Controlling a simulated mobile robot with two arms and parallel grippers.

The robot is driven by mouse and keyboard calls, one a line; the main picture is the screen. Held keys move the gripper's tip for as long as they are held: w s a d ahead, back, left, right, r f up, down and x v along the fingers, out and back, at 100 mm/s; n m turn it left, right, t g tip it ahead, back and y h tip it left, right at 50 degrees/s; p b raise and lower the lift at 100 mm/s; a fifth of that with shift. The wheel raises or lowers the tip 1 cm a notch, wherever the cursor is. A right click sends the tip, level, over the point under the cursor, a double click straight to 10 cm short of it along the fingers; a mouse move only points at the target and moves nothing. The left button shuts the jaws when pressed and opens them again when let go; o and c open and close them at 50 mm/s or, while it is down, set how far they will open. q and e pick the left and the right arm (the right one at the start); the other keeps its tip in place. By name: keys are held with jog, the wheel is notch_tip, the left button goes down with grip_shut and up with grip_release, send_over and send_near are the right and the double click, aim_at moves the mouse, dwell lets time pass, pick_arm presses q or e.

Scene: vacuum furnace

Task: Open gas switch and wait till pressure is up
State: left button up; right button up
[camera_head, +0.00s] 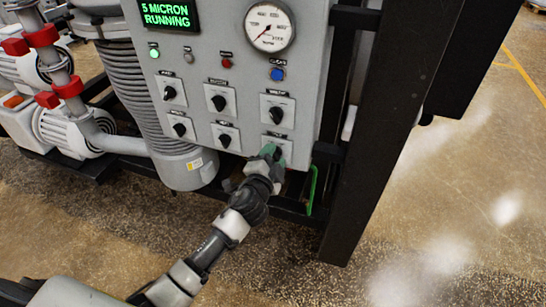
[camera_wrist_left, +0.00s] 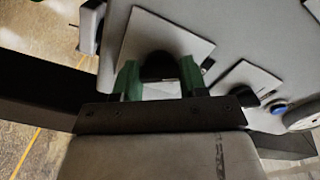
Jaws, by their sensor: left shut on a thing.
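The grey control panel (camera_head: 245,75) carries several black rotary switches on white plates. My left gripper (camera_head: 271,153) reaches up to the lowest switch in the right column and covers most of it. In the left wrist view, its green fingers (camera_wrist_left: 160,82) stand on both sides of the black switch knob (camera_wrist_left: 158,66) and are shut on it. The knob's label and angle cannot be read. The round pressure gauge (camera_head: 268,26) has its red needle pointing to the lower left. The green display (camera_head: 166,14) reads "5 MICRON RUNNING". My right gripper is not in view.
A neighbouring switch (camera_head: 277,115) sits just above the gripper, with a blue button (camera_head: 277,74) higher up. A black frame post (camera_head: 388,130) stands right of the panel. Pumps and pipes with red clamps (camera_head: 68,88) are at the left. Open floor lies at the right.

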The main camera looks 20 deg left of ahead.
pick_arm(q)
jog(key=shift+m, duration=0.4)
jog(key=m+p, duration=0.1)
jog(key=m, duration=0.9)
jog(key=shift+p, duration=0.4)
jog(key=shift+m, duration=0.5)
jog(key=shift+f, duration=0.1)
jog(key=o, duration=0.9)
jog(key=s+b, duration=0.1)
jog(key=s, duration=1)
jog(key=shift+a+b, duration=0.2)
jog(key=shift+b, duration=0.15)
